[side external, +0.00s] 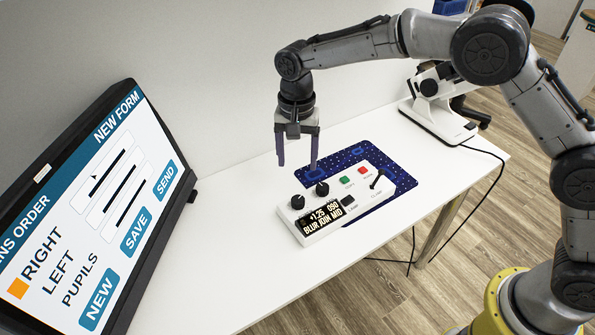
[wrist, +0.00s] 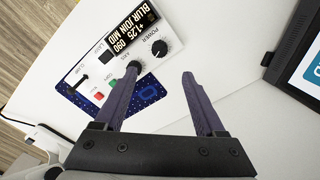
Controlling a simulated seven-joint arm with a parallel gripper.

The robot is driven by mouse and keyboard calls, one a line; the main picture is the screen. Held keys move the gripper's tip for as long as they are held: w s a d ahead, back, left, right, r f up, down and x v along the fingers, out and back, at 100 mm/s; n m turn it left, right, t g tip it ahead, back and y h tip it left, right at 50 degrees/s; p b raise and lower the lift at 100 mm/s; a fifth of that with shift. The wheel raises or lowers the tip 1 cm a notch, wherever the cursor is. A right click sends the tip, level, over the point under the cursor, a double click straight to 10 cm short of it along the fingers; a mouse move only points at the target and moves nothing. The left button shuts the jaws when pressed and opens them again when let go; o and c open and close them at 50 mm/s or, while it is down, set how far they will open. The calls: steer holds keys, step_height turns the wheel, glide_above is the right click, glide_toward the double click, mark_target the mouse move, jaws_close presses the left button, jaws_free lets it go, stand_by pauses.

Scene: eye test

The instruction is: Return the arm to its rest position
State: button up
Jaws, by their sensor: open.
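My gripper (side external: 297,160) hangs pointing down over the white table, near the back left end of the white control box (side external: 327,227). Its two fingers are apart with nothing between them, as the wrist view (wrist: 158,88) also shows. In the side view one fingertip is close to the box's black knobs (side external: 322,189); I cannot tell whether it touches. In the wrist view that finger overlaps a knob (wrist: 134,67).
A large screen (side external: 95,210) with an order form stands at the left. The box sits partly on a dark blue patterned mat (side external: 400,178). A white instrument (side external: 438,105) stands at the back right, with a cable (side external: 497,165) off the table edge. The front of the table (side external: 215,265) is clear.

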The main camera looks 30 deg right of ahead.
steer(key=shift+r, duration=0.5)
